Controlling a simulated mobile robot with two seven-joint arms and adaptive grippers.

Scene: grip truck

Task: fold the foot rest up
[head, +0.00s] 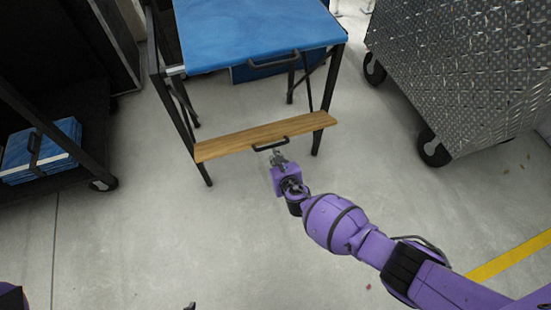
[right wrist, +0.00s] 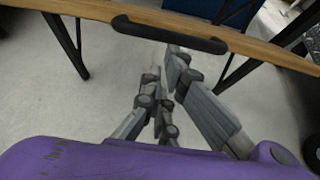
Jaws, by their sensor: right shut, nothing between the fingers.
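The foot rest is a wooden board (head: 225,145) across the front legs of a blue-topped table (head: 240,35). It also crosses the top of the right wrist view (right wrist: 265,52). Its black bar handle (head: 284,141) shows there too (right wrist: 170,35). My right gripper (head: 276,155) is at the board's near side, just below the handle, with its fingers shut and empty. In the right wrist view the fingers (right wrist: 165,78) point toward the handle; I cannot tell whether they touch it. A small dark tip at the bottom edge, perhaps my left gripper (head: 190,305), barely shows.
A second black handle (head: 273,60) is on the blue top's front edge. A metal diamond-plate box (head: 460,70) on black casters stands at right. A dark wheeled rack (head: 75,165) with folded blue pads (head: 40,150) stands at left. The floor in front is clear.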

